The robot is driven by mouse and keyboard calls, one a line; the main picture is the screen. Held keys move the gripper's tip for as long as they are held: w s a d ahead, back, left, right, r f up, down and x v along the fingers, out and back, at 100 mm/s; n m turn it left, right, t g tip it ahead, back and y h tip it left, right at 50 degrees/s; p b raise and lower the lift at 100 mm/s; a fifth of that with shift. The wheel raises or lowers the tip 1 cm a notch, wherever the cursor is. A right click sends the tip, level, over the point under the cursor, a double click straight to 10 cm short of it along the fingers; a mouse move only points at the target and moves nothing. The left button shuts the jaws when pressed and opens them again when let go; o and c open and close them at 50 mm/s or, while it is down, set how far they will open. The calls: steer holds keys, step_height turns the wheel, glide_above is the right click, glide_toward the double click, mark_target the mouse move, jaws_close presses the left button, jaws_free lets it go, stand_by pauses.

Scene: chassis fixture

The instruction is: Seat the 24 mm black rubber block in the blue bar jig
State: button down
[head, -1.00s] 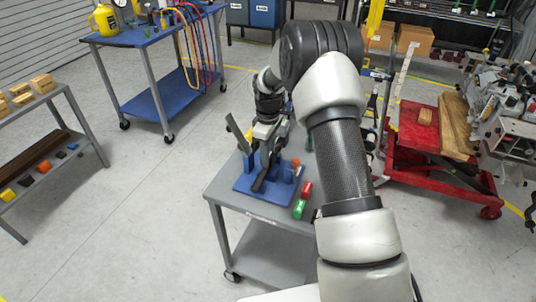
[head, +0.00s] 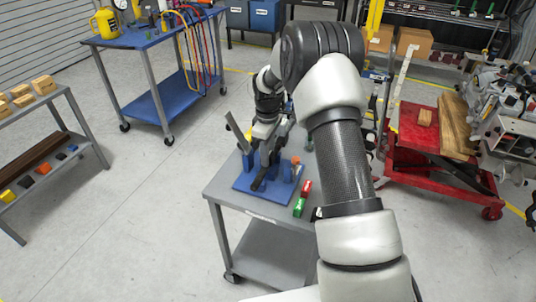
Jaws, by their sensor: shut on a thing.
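The blue bar jig (head: 243,185) sits on top of the grey cart (head: 222,189), with a flat base and upright blue posts. A grey bar leans up at its left side and an orange piece (head: 295,160) shows at its right. My gripper (head: 262,172) points down over the middle of the jig, among its posts. It is shut on a dark thing, most likely the black rubber block, but the block is too small and dark to tell from the fingers. I cannot tell whether it touches the jig.
A red block (head: 306,187) and a green block (head: 299,207) lie on the cart right of the jig, near my arm. A dark piece (head: 315,214) lies beside them. A blue-topped cart (head: 150,38) stands behind left, and a red lift table (head: 420,130) stands right.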

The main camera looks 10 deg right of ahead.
steer(key=shift+s+f, duration=0.2)
steer(key=shift+f, duration=0.4)
steer(key=shift+s+f, duration=0.2)
steer(key=shift+f, duration=0.4)
steer(key=c, duration=1.3)
jaws_free()
steer(key=shift+f, duration=0.1)
steer(key=shift+c, duration=0.2)
steer(key=shift+w, duration=0.1)
steer(key=shift+a, duration=0.2)
steer(key=shift+w+a+r+g+p, duration=0.1)
steer(key=shift+r+g+p, duration=0.05)
steer(key=shift+r+p, duration=0.5)
steer(key=shift+a+r+g+p, duration=0.15)
steer(key=shift+r+p, duration=0.25)
steer(key=shift+r, duration=0.4)
steer(key=shift+d+r+p, duration=0.2)
steer(key=shift+r+p, duration=0.4)
steer(key=shift+r, duration=0.5)
steer(key=shift+d+r+p, duration=0.2)
steer(key=shift+r+p, duration=0.35)
steer(key=shift+r, duration=0.55)
